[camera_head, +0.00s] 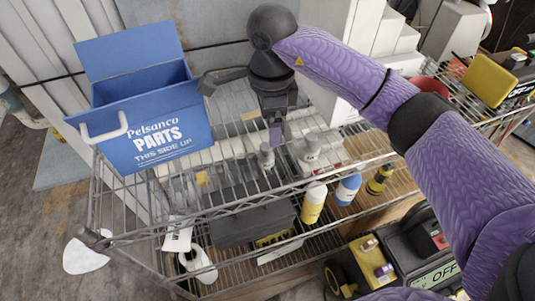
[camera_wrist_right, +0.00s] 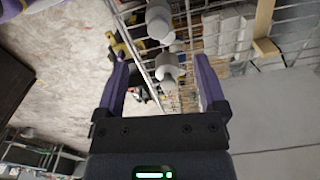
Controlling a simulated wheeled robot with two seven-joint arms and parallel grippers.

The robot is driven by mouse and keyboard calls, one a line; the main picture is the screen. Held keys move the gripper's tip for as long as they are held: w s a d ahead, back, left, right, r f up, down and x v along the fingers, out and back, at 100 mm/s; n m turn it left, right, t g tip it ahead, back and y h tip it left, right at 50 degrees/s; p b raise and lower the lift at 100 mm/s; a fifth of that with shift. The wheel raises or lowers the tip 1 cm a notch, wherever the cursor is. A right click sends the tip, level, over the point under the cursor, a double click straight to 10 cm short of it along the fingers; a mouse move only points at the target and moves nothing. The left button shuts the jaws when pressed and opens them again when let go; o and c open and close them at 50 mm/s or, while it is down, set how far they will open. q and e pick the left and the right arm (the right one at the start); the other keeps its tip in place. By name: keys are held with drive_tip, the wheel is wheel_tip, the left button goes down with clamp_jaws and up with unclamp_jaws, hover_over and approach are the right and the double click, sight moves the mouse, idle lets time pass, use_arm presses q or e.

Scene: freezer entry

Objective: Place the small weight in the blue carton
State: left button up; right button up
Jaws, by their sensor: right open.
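The blue carton (camera_head: 191,133) stands open, flap up, on the left end of the wire rack's top shelf in the head view. A small grey weight (camera_head: 266,156) stands upright on that shelf, right of the carton. A larger grey weight (camera_head: 309,152) stands to its right. My right gripper (camera_head: 276,132) points down above the small weight. In the right wrist view, the gripper (camera_wrist_right: 162,72) is open, with the small weight (camera_wrist_right: 170,68) showing between its fingers; contact cannot be told. The larger weight (camera_wrist_right: 158,22) shows beyond it. My left gripper is not in view.
The wire rack (camera_head: 180,212) has a lower shelf with a yellow bottle (camera_head: 313,204), a blue-and-white bottle (camera_head: 347,190) and a dark case (camera_head: 240,222). A white handle (camera_head: 104,132) sits at the carton's front left. White boxes stand behind the shelf at right.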

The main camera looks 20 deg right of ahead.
sight(266, 146)
drive_tip(key=f, duration=0.3)
drive_tip(key=f+b, duration=0.1)
drive_tip(key=f, duration=0.5)
drive_tip(key=shift+a+f, duration=0.3)
drive_tip(key=shift+a, duration=0.1)
drive_tip(key=shift+r, duration=0.1)
clamp_jaws()
